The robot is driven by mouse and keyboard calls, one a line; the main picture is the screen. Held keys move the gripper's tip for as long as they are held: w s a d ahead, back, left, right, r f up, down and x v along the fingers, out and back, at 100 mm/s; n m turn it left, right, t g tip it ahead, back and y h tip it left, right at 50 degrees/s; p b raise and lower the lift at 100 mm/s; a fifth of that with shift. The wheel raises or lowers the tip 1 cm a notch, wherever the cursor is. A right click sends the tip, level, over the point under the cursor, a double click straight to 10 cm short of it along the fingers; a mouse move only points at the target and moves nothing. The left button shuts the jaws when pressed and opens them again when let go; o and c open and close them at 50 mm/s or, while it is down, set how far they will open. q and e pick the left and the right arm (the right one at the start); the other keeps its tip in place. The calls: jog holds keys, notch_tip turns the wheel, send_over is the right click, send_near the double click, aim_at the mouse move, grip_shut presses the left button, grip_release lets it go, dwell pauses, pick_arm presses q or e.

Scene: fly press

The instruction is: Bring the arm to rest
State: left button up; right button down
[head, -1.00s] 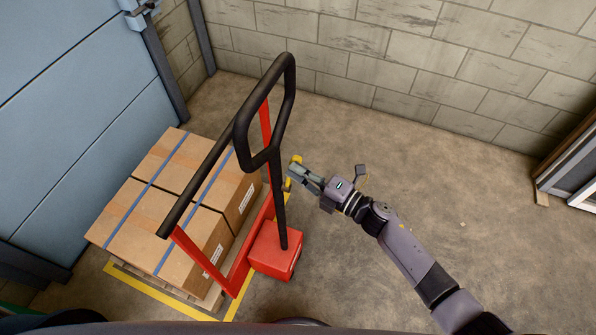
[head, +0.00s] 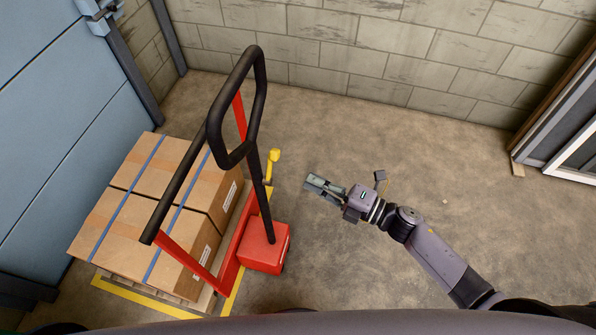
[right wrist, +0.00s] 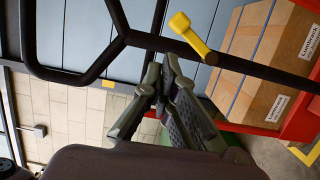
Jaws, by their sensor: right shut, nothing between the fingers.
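My right gripper (head: 310,182) is shut and empty, held out over the bare floor to the right of the red pallet truck. In the right wrist view its two fingers (right wrist: 160,72) come together at the tips. A yellow lever (head: 273,160) stands by the truck's black handle, with a clear gap to my fingertips. The yellow lever (right wrist: 190,36) also shows beyond the fingers in the right wrist view. My left gripper is not in view.
The red pallet truck (head: 264,247) with its black handle (head: 258,92) stands at left, beside strapped cardboard boxes (head: 150,205). A block wall (head: 370,55) runs behind. Framed panels (head: 565,125) lean at far right. The floor (head: 400,140) between is clear.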

jog(key=s+d+f+m+h+b, duration=0.15)
jog(key=d+f+m+h, duration=0.35)
jog(key=f, duration=0.5)
jog(key=s+d+f+m+t+h, duration=0.1)
jog(key=s+d+f+m+h, duration=0.15)
jog(key=d+f+m, duration=0.5)
jog(key=s+d+f+m+h+b, duration=0.15)
jog(key=f+m+h, duration=0.3)
jog(key=f, duration=0.75)
jog(key=s+d+f+m+g+h, duration=0.1)
jog(key=s+d+f+m+g, duration=0.15)
jog(key=s+f, duration=0.4)
jog(key=s+d+f+m+g+h, duration=0.1)
jog(key=s+d+f+m+g, duration=0.15)
jog(key=s+f, duration=0.35)
jog(key=s+a+f+m+g, duration=0.1)
jog(key=s+f+m+g, duration=0.1)
jog(key=s, duration=0.7)
jog(key=s+a+f+m+g+h+b, duration=0.1)
jog(key=s+f+m+g, duration=0.1)
jog(key=s, duration=0.8)
notch_tip(320, 180, down, 2)
jog(key=shift+m+g, duration=0.3)
jog(key=shift+m, duration=0.4)
